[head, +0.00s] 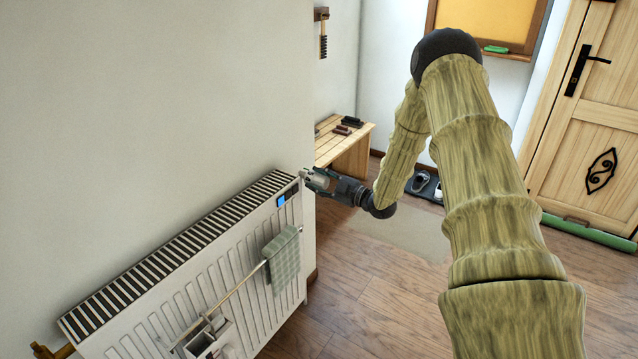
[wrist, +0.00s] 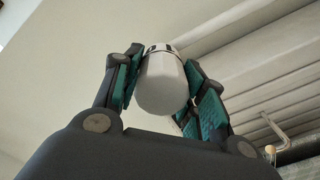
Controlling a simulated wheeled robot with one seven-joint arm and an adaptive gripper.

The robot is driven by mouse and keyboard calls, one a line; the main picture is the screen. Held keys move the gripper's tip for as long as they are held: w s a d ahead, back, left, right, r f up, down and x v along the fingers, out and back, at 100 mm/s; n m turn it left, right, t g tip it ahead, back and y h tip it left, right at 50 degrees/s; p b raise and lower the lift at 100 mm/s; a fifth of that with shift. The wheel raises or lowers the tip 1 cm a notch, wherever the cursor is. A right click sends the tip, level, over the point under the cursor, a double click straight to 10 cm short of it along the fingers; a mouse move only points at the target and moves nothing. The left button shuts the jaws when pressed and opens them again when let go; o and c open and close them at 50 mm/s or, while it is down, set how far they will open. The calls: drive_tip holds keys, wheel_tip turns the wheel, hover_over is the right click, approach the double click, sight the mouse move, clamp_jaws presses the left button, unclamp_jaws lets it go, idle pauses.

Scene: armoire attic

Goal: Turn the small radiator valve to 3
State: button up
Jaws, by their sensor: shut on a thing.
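The small radiator valve is a light grey-white rounded knob (wrist: 162,85) with a dark-marked band at its far end, in the middle of the wrist view. My gripper (wrist: 165,95) is around it, with a green-padded finger on each side, and is shut on it. I cannot read which number is set. In the head view my gripper (head: 308,179) is at the right upper end of the white radiator (head: 225,250). The knob is too small there to make out clearly.
A blue display (head: 288,196) sits on the radiator's end near my gripper. A green checked towel (head: 283,258) hangs on a rail on the radiator's front. A wooden bench (head: 345,150) stands behind. The wooden floor (head: 370,300) to the right is mostly clear.

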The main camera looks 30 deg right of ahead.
drive_tip(key=n, duration=0.2)
drive_tip(key=n+b, duration=0.1)
drive_tip(key=n, duration=0.1)
drive_tip(key=n+b, duration=0.1)
drive_tip(key=n, duration=0.1)
drive_tip(key=shift+a+f+n, duration=0.15)
drive_tip(key=shift+f+n, duration=0.15)
drive_tip(key=shift+f, duration=0.05)
drive_tip(key=n+b, duration=0.3)
drive_tip(key=n, duration=0.2)
drive_tip(key=shift+s+f, duration=0.1)
drive_tip(key=shift+n, duration=0.3)
drive_tip(key=o, duration=1)
drive_tip(key=shift+o, duration=0.2)
drive_tip(key=shift+s, duration=0.1)
drive_tip(key=v, duration=1.2)
